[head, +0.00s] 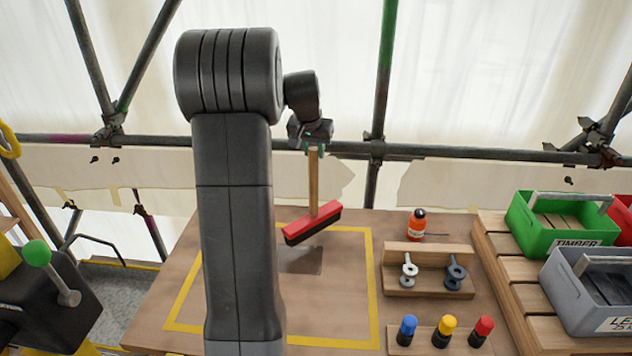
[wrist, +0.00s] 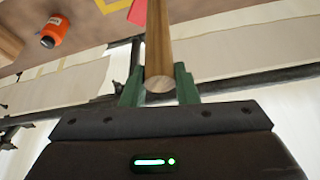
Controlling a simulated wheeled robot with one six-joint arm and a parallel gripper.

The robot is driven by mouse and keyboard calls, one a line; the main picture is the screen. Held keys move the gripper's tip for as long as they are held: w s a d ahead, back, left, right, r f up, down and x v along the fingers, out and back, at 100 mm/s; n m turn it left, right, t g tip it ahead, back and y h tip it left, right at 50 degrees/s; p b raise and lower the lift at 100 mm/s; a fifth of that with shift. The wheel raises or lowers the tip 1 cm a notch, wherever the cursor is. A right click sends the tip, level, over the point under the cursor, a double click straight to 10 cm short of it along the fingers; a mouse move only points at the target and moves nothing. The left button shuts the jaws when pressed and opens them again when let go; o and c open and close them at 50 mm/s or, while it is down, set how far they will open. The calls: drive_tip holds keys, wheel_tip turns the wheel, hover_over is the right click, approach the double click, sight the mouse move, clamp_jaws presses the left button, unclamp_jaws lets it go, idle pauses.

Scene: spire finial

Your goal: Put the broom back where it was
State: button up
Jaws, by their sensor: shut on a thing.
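The broom (head: 312,222) has a wooden handle, a red head and dark bristles. My gripper (head: 314,149) is shut on the top of the handle. The broom hangs head down, its head slanting, above the yellow-taped area of the wooden table (head: 170,290); a dark patch (head: 300,260) shows on the table below it. In the wrist view, the green fingers of my gripper (wrist: 159,88) stand on either side of the wooden handle of the broom (wrist: 158,50). A bit of the red head shows at the top. My arm hides part of the taped area.
An orange bottle (head: 417,223) stands at the table's back right. A wooden rack (head: 428,289) holds metal pieces. Blue, yellow and red-topped pegs stand in front. A green crate (head: 560,222) and a grey crate (head: 580,300) sit at right. Scaffold poles run behind the table.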

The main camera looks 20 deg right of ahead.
sight(314, 164)
drive_tip(key=shift+f+p, duration=0.3)
drive_tip(key=shift+f, duration=2.35)
drive_tip(key=shift+f, duration=0.15)
drive_tip(key=o, duration=0.9)
drive_tip(key=shift+o, duration=0.2)
drive_tip(key=shift+r, duration=0.35)
drive_tip(key=b+v, duration=0.1)
drive_tip(key=v, duration=1)
drive_tip(key=shift+s+a+r+b, duration=0.2)
drive_tip(key=shift+r+b, duration=0.1)
drive_tip(key=shift+f, duration=0.1)
